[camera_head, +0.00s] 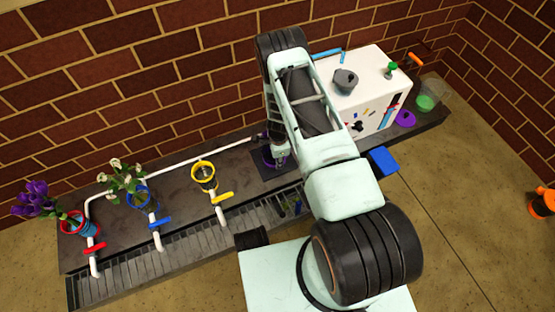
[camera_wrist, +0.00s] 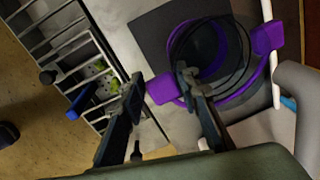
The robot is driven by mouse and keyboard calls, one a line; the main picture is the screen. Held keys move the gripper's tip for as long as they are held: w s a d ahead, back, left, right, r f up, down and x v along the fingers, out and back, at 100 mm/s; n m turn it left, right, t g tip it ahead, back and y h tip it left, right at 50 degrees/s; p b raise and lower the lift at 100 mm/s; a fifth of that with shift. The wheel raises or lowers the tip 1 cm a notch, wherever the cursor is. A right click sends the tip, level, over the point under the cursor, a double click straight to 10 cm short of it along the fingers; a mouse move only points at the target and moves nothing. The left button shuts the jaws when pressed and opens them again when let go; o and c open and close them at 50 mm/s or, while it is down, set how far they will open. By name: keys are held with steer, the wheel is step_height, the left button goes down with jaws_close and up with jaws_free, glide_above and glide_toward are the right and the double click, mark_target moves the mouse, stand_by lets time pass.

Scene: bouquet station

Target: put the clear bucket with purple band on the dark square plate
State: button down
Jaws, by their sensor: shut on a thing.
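The clear bucket with purple band (camera_wrist: 240,65) shows in the wrist view as a purple ring with side tabs, and dark loops cross its mouth. It is over the dark square plate (camera_wrist: 152,32), overlapping its right part. I cannot tell whether its base touches the plate. My gripper (camera_wrist: 164,86) has its fingers on either side of the left purple tab and is shut on it. In the head view the bucket (camera_head: 268,160) is mostly hidden by my arm, with the dark plate (camera_head: 262,172) around it and my gripper (camera_head: 281,160) at its right.
A yellow-rimmed holder (camera_head: 204,172), white flowers in a blue-rimmed holder (camera_head: 137,196) and purple flowers by a red rim (camera_head: 74,222) stand left along white pipes. A white box (camera_head: 368,85) stands right. A grating (camera_head: 180,247) runs along the front.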

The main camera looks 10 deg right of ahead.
steer(key=shift+f, duration=0.15)
steer(key=c, duration=1.5)
jaws_free()
steer(key=shift+o, duration=0.2)
step_height(320, 180, up, 12)
steer(key=s+p, duration=0.1)
steer(key=p, duration=0.3)
steer(key=shift+r, duration=0.2)
